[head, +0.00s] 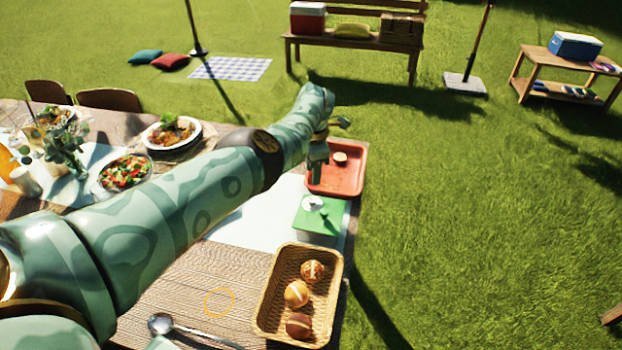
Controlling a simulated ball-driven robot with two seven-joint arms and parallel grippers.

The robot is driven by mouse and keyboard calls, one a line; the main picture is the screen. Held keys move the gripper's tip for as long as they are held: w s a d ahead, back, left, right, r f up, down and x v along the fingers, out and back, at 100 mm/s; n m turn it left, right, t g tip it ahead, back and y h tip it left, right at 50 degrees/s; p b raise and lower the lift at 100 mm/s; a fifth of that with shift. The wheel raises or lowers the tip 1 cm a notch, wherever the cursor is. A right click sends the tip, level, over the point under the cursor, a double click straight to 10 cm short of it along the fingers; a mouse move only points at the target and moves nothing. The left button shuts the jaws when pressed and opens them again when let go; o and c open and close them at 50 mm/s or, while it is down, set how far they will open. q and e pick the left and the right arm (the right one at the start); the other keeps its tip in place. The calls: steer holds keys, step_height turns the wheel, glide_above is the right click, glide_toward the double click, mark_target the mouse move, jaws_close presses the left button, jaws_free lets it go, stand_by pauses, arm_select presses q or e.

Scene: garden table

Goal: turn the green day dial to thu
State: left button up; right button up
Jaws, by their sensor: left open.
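The green day dial (328,222) looks like a green-topped box with pale sides near the table's right edge. A small whitish round knob (312,202) sits on its top. Its day lettering is too small to read. My left gripper (322,152) is open beyond the dial, over the near left part of a red tray. It appears apart from the dial, with nothing visible between its fingers, though the arm partly hides it. My right gripper is not in view.
The red tray (352,181) holds a small round tan item (340,158). A wicker basket (262,322) with three bread rolls stands nearer than the dial. A spoon (185,328), salad bowl (125,190) and food plate (150,146) are on the table. Grass lies beyond the right edge.

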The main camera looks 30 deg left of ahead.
arm_select(q)
step_height(320, 180, up, 6)
steer(key=shift+f+p, duration=0.15)
steer(key=shift+p, duration=0.95)
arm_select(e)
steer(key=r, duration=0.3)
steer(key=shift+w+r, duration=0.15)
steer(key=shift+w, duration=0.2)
arm_select(q)
steer(key=shift+s+f, duration=0.1)
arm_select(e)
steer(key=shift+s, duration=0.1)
